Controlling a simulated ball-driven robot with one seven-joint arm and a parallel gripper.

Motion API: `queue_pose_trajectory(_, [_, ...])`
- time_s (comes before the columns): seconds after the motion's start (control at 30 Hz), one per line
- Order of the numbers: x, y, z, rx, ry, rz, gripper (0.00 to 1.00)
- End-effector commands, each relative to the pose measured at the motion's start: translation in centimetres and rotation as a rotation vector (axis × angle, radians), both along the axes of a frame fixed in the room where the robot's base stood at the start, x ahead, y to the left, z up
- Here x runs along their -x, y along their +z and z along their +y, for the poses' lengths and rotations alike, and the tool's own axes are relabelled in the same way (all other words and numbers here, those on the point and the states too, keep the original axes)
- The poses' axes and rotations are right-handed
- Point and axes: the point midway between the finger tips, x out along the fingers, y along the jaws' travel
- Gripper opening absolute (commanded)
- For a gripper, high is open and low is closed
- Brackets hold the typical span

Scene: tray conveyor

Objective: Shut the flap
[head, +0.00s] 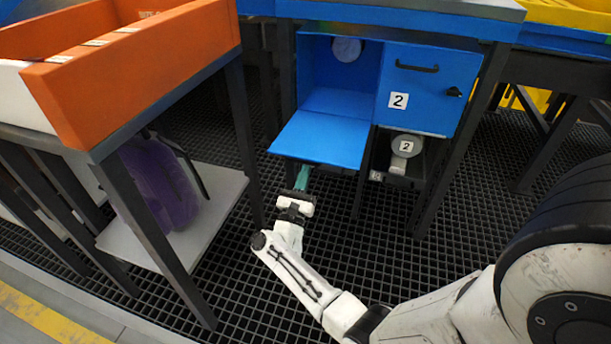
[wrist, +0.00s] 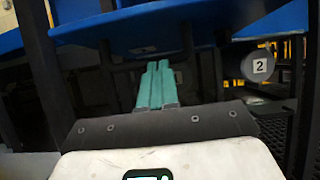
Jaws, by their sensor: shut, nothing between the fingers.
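The blue flap (head: 322,138) is open in the head view, hinged at its far edge and lying out roughly level in front of the left compartment of the blue cabinet (head: 338,99). A round grey object (head: 346,49) shows at the back of that compartment. My gripper (head: 302,178) is at the flap's front edge, low, with its green fingers shut and empty. In the wrist view the fingers (wrist: 158,84) point forward beneath the blue flap (wrist: 140,28), which crosses the top. I cannot tell whether the fingertips touch it.
A closed blue door (head: 417,88) marked 2, with a handle, is right of the opening. Below it a grey item (head: 405,147) marked 2 sits on a dark shelf. An orange bin (head: 140,62) stands on the left table, above a purple object (head: 160,183). Dark grating floor is clear between.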

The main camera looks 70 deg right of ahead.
Motion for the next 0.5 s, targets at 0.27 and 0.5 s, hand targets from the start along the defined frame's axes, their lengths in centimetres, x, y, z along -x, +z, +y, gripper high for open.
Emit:
queue_pose_trajectory(0.27, [0.0, 4.5, 0.4, -0.124, 0.0, 0.006, 0.0])
queue_pose_trajectory(0.5, [0.0, 7.4, 0.4, -0.241, -0.001, 0.015, 0.0])
